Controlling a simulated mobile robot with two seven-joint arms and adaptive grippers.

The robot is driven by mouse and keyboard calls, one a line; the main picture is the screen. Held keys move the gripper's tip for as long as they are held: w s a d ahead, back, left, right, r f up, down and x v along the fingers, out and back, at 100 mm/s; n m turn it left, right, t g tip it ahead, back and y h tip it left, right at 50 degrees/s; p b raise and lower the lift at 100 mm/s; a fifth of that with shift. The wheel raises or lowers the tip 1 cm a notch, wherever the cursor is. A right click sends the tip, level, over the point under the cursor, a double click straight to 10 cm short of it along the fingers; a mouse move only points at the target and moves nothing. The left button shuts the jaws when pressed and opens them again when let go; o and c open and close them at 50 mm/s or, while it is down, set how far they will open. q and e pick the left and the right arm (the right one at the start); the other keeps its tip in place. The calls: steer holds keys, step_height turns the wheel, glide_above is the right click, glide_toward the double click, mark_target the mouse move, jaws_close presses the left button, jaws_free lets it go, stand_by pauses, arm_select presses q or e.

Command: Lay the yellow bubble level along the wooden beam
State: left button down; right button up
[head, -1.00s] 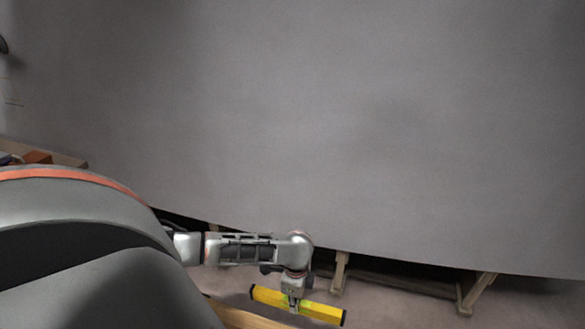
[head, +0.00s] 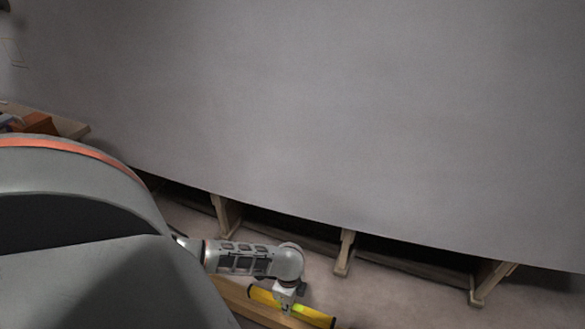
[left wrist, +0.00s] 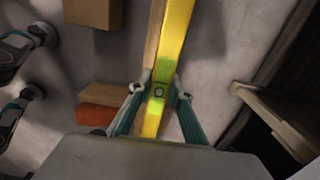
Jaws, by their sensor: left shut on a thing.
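The yellow bubble level (head: 318,316) is in my left gripper (head: 285,303), low in the head view. My left gripper is shut on it near its green vial. The left wrist view shows the level (left wrist: 174,35) running up the picture between the two fingertips (left wrist: 160,92). The wooden beam (head: 232,291) lies just beneath and beside the level, nearly parallel to it. In the left wrist view a strip of the beam (left wrist: 152,42) shows along the level's left side. I cannot tell whether level and beam touch. My right gripper is not in view.
A large grey hull (head: 330,110) fills the head view, with wooden supports (head: 345,254) under its lower edge. A support (left wrist: 270,115) also stands at the right in the left wrist view. Cardboard-coloured boxes (left wrist: 92,12) and an orange-brown block (left wrist: 98,116) are at the left.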

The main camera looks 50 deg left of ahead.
arm_select(q)
steer(key=f, duration=0.1)
steer(key=f+b, duration=0.1)
steer(key=f, duration=0.1)
steer(key=shift+s, duration=0.3)
steer(key=shift+w+f+b, duration=0.2)
steer(key=shift+f+b, duration=0.15)
steer(key=shift+f, duration=0.3)
steer(key=shift+w+r, duration=0.15)
steer(key=shift+r, duration=0.1)
steer(key=shift+f, duration=0.2)
steer(key=c, duration=1.8)
jaws_free()
steer(key=shift+c, duration=0.2)
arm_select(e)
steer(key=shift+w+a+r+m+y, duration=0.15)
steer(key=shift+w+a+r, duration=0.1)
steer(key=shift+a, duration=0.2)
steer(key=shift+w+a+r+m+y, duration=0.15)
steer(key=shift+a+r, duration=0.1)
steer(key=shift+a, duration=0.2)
